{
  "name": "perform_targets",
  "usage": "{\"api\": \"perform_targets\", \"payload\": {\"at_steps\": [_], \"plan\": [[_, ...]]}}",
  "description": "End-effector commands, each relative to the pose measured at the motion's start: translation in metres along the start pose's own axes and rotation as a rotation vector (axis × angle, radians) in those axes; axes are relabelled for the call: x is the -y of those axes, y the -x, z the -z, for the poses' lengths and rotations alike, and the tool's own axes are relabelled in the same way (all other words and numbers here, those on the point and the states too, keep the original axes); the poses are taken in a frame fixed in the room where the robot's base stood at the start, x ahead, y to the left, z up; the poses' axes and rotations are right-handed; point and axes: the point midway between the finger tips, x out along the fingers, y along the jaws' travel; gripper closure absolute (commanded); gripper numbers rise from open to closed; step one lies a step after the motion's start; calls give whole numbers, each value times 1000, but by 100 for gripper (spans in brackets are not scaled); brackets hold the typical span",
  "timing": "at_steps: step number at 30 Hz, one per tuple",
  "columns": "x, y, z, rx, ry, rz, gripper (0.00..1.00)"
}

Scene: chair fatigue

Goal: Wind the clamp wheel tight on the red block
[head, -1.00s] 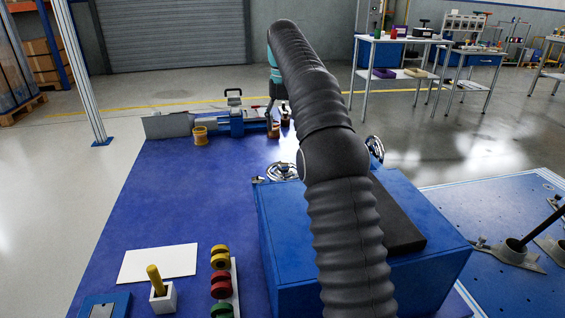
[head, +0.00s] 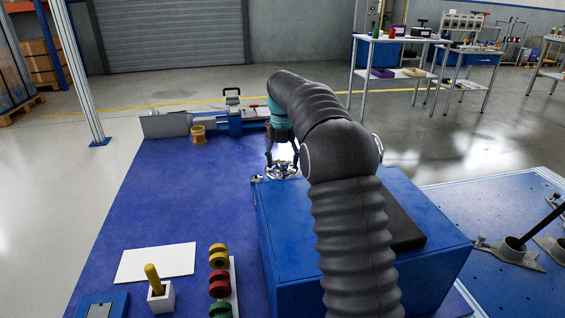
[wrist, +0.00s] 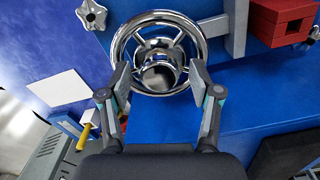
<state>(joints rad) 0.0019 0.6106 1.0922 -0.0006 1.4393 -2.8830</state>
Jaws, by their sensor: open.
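A chrome spoked clamp wheel (wrist: 118,47) with a round hub fills the upper middle of the wrist view. It also shows in the head view (head: 283,173), at the far left corner of the blue box. My gripper (wrist: 160,76) is open, with one finger on each side of the wheel's hub, overlapping the near part of the rim. Whether the fingers touch the wheel I cannot tell. The red block (wrist: 279,20) sits in the clamp at the upper right of the wrist view, beside a grey bar. It is hidden behind my arm in the head view.
The blue box (head: 290,240) stands on the blue table (head: 180,210). A star knob (wrist: 92,14) is left of the wheel. Nearby are a white sheet (head: 155,262), a yellow peg (head: 153,278) in a white holder, and coloured rings (head: 219,285). The table's middle left is clear.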

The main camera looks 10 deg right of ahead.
Motion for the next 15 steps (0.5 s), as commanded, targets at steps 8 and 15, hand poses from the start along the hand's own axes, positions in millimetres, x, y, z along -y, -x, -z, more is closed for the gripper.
{"api": "perform_targets", "payload": {"at_steps": [8,15], "plan": [[0,-2,0,0,0,0,37],[0,-2,0,0,0,0,92]]}}
